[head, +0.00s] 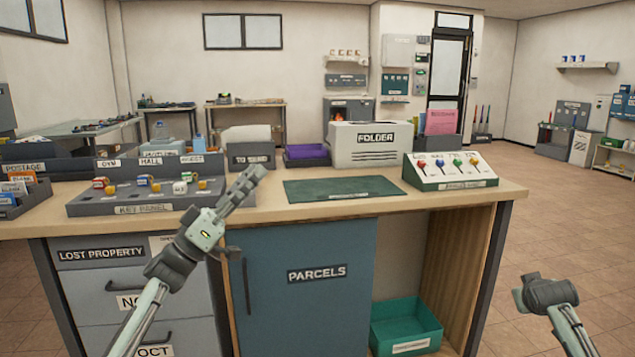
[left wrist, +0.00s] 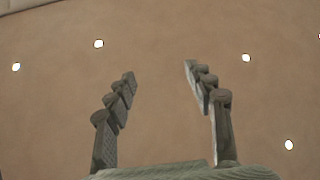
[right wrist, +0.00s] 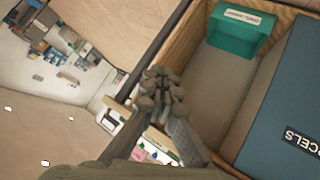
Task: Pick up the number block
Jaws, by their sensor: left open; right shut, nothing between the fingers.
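I cannot make out a block that is clearly the number block. In the head view, a grey key panel (head: 125,207) on the left of the counter holds several small coloured pieces, too small to read. My left gripper (head: 247,182) is raised in front of the counter, right of the key panel, tilted up. In the left wrist view its fingers (left wrist: 159,72) are apart with nothing between them. My right arm is at the lower right of the head view. In the right wrist view the right gripper's fingers (right wrist: 162,80) are together and empty.
The counter also holds a green mat (head: 342,189), a FOLDER box (head: 370,145), a panel with red and yellow knobs (head: 450,171) and a purple tray (head: 307,156). Below are a blue PARCELS door (head: 305,290) and a teal bin (head: 405,330). The floor (head: 575,230) at right is clear.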

